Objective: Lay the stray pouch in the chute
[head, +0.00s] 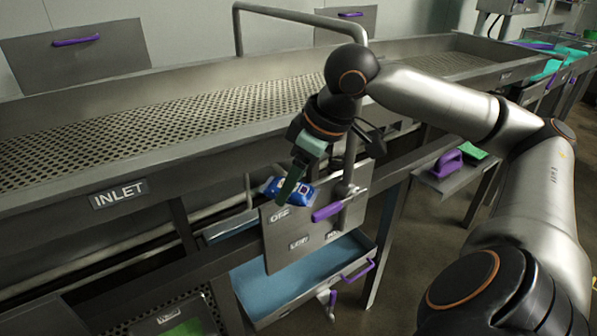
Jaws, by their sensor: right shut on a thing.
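My right gripper (291,184), with green fingers, points down in front of the long metal trough. It is shut on the stray pouch (304,193), a small blue and white packet. The fingers hide part of the pouch. The pouch is just above the top edge of a grey panel (279,253) with labels and a purple handle; I cannot tell whether they touch. A narrow pale-blue channel (231,226) opens left of the panel. No part in view is labelled as the chute, and I cannot tell which one it is. My left gripper is not in view.
The perforated trough (200,118) labelled INLET (119,193) runs across behind. A bent metal rail (300,15) rises over it. Below the panel is a blue-lined drawer (275,290) with a purple handle. A shelf (452,180) with a purple-handled item stands right.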

